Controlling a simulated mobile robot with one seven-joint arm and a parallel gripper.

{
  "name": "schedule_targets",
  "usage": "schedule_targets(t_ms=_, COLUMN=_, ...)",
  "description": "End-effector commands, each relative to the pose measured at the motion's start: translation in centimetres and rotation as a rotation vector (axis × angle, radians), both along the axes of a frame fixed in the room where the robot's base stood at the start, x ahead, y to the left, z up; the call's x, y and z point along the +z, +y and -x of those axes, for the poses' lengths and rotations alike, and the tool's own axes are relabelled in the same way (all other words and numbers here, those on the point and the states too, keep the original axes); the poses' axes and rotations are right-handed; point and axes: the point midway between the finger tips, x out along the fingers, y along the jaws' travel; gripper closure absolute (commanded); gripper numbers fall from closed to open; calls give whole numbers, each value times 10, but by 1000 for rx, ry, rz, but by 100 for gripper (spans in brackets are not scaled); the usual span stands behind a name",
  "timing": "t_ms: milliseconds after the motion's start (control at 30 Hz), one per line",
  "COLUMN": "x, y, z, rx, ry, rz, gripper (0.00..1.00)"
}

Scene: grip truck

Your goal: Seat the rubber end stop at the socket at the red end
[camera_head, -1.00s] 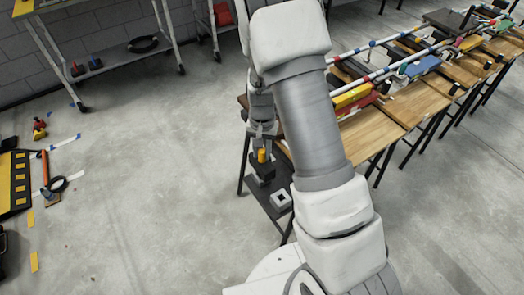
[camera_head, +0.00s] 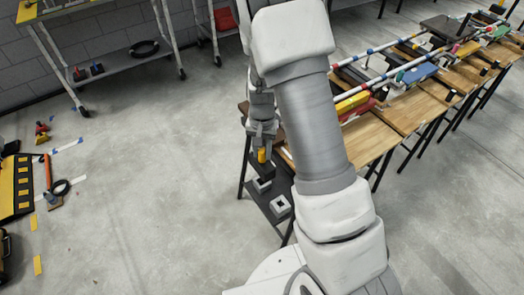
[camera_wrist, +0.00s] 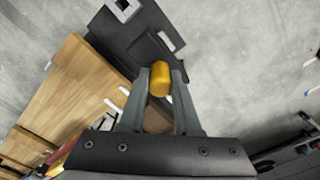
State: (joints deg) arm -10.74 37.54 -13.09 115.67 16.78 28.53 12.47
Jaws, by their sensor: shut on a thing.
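My gripper (camera_head: 262,146) is shut on a yellow cylinder, the upright grip of the rubber end stop (camera_head: 262,155). A black block shows directly below the cylinder, above the low dark stand. In the wrist view, the end stop's yellow grip (camera_wrist: 160,80) sits between the two fingers (camera_wrist: 160,82), and the dark block blends with the dark stand behind it. Striped red, white and blue rods (camera_head: 388,85) run along the tables at the right. The socket at the red end cannot be made out; my arm covers part of that area.
The low dark stand (camera_head: 264,207) bears two pale square holders, one under the block (camera_head: 262,185) and one nearer (camera_head: 281,205). Wooden tables (camera_head: 368,137) with yellow, red and blue parts stand right of my arm.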

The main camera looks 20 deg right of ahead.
Motion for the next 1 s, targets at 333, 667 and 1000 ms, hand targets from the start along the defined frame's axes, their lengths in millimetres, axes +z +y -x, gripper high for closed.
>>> schedule_targets(t_ms=333, x=8, y=0, z=0, rx=0, ry=0, rz=0, gripper=99)
schedule_targets(t_ms=667, x=14, y=0, z=0, rx=0, ry=-1, rz=0, gripper=99)
schedule_targets(t_ms=1000, x=35, y=0, z=0, rx=0, ry=0, rz=0, gripper=99)
